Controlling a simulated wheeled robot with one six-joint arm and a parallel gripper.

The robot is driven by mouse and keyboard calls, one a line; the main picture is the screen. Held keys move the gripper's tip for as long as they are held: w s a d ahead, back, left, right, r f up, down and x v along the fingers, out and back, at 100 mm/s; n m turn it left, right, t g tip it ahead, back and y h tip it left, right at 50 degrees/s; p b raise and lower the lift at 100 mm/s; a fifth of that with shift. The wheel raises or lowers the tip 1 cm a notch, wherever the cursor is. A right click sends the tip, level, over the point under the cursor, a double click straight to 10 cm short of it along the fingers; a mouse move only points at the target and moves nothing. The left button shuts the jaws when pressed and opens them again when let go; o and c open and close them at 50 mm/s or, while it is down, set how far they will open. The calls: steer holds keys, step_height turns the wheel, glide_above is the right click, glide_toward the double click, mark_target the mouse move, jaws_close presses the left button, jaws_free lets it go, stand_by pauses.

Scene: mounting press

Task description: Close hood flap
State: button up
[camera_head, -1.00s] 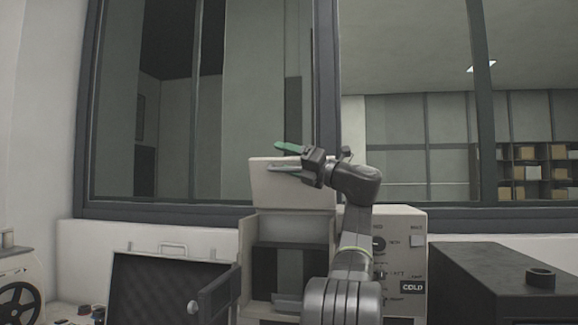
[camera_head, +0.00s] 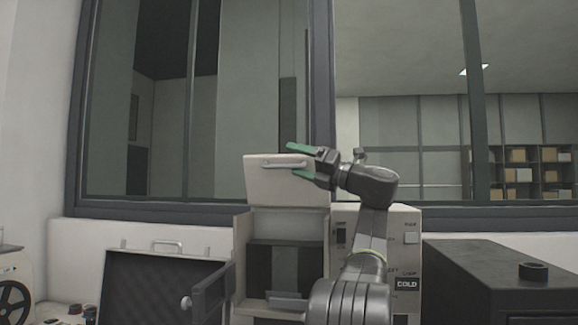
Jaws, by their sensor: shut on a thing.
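The hood flap (camera_head: 287,190) is a pale beige panel standing raised above the press (camera_head: 241,265), with its face toward me. A grey bar handle (camera_head: 276,164) runs along its upper part. My gripper (camera_head: 302,161) comes in from the right at the flap's upper right corner. Its green-tipped fingers lie above and below the handle's right end, and it is shut on the handle. The exact contact is partly hidden by the gripper body. Below the flap, the press front is open onto a dark interior.
A control panel (camera_head: 407,255) marked COLD stands right of the opening, partly behind my arm. A small open door (camera_head: 211,296) juts out at lower left, before an open black case (camera_head: 150,285). A dark cabinet (camera_head: 490,270) stands right. A large window is behind.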

steer(key=shift+o, duration=0.8)
steer(key=shift+s+d+r, duration=0.15)
steer(key=shift+s+d, duration=0.35)
steer(key=shift+s, duration=0.05)
steer(key=shift+s+d+r, duration=0.15)
steer(key=shift+s+d, duration=0.35)
steer(key=shift+s+d+r+b, duration=0.15)
steer(key=shift+s+d+b, duration=0.15)
steer(key=shift+s+d, duration=0.8)
steer(key=c, duration=0.7)
steer(key=shift+f+b+v, duration=0.2)
steer(key=shift+b+v, duration=0.3)
steer(key=shift+v, duration=2.35)
steer(key=shift+c, duration=0.2)
